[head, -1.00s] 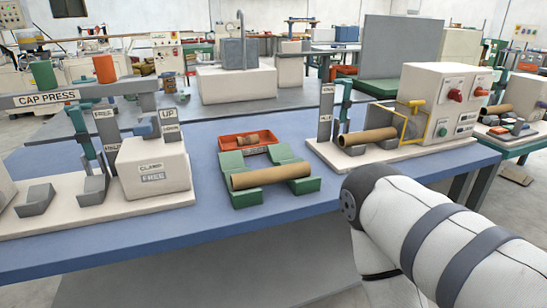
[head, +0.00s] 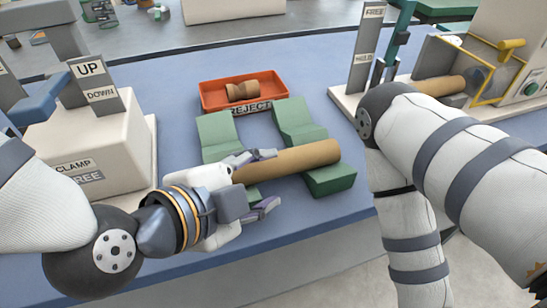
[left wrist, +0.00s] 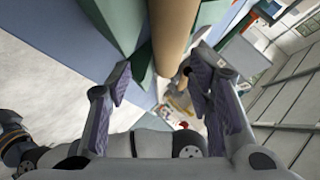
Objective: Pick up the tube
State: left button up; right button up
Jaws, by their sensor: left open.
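The brown cardboard tube (head: 298,157) lies across two green cradle blocks (head: 330,180) on the blue table. My left gripper (head: 268,181) is open at the tube's left end, its upper finger close to that end and its lower finger on the near side.
An orange reject tray (head: 212,96) holding a brown piece (head: 243,91) sits behind the cradle. A clamp machine (head: 95,140) stands at left. At right another machine (head: 520,65) has a second brown tube (head: 440,86). Blue table surface (head: 180,130) is clear between.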

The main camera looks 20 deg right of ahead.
aim_at(281, 165)
pick_arm(q)
jog(key=x, duration=0.5)
jog(key=w+b+x, duration=0.1)
jog(key=x, duration=0.2)
jog(key=shift+r, duration=0.35)
jog(key=shift+s, duration=0.1)
jog(key=c, duration=0.9)
